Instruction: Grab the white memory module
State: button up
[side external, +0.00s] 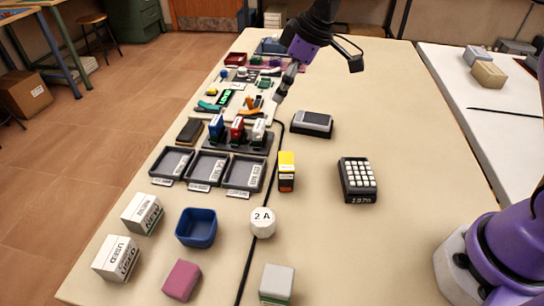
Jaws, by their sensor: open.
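A white module (259,131) stands upright at the right end of a dark holder (243,146), beside a red module (237,129) and a blue module (216,128). It looks like the white memory module, though its label is too small to read. My gripper (319,76) is open and empty, with its fingers spread wide. It is above the far part of the table, beyond the holder and apart from the modules.
Three grey trays (207,168) lie in front of the holder. A yellow-and-black block (286,172), a keypad (358,179) and a dark device (312,123) stand to the right. A black cable (268,196) runs along the table. The table's right side is mostly clear.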

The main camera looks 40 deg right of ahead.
aim_at(261, 125)
jog(key=shift+n, duration=0.4)
jog(key=x, duration=0.8)
jog(key=shift+w+a+r, duration=0.1)
jog(key=shift+w+r, duration=0.05)
jog(key=shift+w, duration=0.2)
jog(key=x, duration=0.5)
jog(key=shift+s+f, duration=0.15)
jog(key=shift+f, duration=0.2)
jog(key=c, duration=0.9)
